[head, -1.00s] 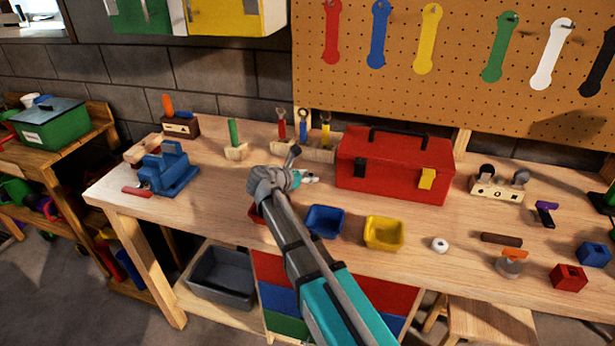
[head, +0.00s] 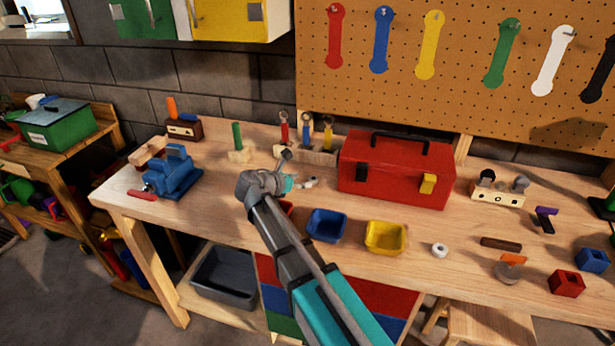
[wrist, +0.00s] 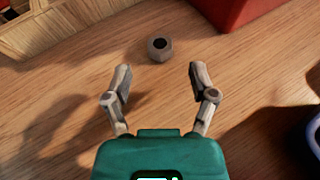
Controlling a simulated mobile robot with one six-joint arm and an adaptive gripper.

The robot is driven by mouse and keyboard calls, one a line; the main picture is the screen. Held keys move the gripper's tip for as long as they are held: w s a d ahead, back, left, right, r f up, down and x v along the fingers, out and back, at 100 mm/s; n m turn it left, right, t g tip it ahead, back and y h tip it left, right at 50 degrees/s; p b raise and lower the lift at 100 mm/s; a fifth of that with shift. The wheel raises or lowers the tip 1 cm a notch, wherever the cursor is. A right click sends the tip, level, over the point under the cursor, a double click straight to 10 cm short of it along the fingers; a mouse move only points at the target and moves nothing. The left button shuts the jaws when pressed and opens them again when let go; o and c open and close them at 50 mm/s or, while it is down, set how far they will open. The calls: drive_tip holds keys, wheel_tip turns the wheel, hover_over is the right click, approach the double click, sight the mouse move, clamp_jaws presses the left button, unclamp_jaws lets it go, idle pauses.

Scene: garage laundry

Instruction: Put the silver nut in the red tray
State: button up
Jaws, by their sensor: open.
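The silver nut (wrist: 160,48) lies on the wooden bench in the wrist view, grey with a dark hole. It is just beyond my open fingertips and roughly centred between them, with nothing held. My gripper (wrist: 158,78) points at it over the bench. In the head view my gripper (head: 301,183) is small beside the toolbox, and I cannot clearly tell the nut from the fingers there. The red tray (head: 287,207) is mostly hidden behind my arm, left of the blue tray (head: 326,225).
The red toolbox (head: 395,176) stands right of my gripper, and wooden tool holders (head: 318,157) are behind it. A yellow tray (head: 386,238) and a white ring (head: 439,250) are further right. The blue vise (head: 174,172) is at left, with clear bench between.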

drive_tip(key=p+v, duration=0.2)
drive_tip(key=v, duration=0.5)
drive_tip(key=shift+s+a+r, duration=0.15)
drive_tip(key=shift+a+r, duration=0.05)
